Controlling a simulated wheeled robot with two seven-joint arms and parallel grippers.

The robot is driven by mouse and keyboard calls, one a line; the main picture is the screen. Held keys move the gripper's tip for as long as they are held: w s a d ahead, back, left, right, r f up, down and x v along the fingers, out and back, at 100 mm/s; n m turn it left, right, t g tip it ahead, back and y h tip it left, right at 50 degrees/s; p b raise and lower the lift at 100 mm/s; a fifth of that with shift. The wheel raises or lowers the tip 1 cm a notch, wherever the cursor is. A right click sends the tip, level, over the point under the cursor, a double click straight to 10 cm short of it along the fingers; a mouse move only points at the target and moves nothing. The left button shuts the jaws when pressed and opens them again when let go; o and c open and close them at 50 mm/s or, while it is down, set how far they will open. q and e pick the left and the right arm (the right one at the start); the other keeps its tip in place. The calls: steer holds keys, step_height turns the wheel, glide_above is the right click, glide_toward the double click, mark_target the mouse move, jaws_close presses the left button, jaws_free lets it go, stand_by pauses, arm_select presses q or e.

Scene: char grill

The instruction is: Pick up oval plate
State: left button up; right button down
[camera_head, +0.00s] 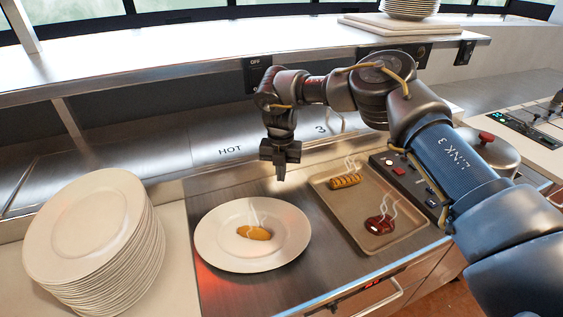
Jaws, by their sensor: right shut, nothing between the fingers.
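A white oval plate (215,238) lies on the steel counter in the middle of the head view, with a steaming golden-brown piece of food (254,232) on it. My right gripper (280,176) points down above the counter, just beyond the plate's upper right edge. It is shut and empty, apart from the plate. My left gripper is not in view.
A tall stack of white plates (88,225) stands at the left. A tan tray (345,213) right of the plate holds a grilled sausage (345,181) and a dark red steaming piece (380,224). A lidded pot (487,150) stands at the right. A steel shelf (190,55) runs behind.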

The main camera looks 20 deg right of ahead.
steer(key=f, duration=0.2)
steer(key=f+p, duration=0.1)
steer(key=shift+s+d+f, duration=0.15)
steer(key=shift+s, duration=0.1)
steer(key=shift+s+a+f+p, duration=0.15)
steer(key=shift+s+a+p, duration=0.2)
steer(key=shift+s+p, duration=0.15)
steer(key=shift+s+a+f+p, duration=0.15)
steer(key=shift+s+a+p, duration=0.25)
steer(key=shift+s, duration=0.2)
steer(key=shift+s+a+f+p, duration=0.1)
steer(key=shift+s+a+p, duration=0.15)
steer(key=shift+s, duration=0.45)
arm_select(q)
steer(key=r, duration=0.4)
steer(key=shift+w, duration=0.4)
arm_select(e)
steer(key=shift+f, duration=0.1)
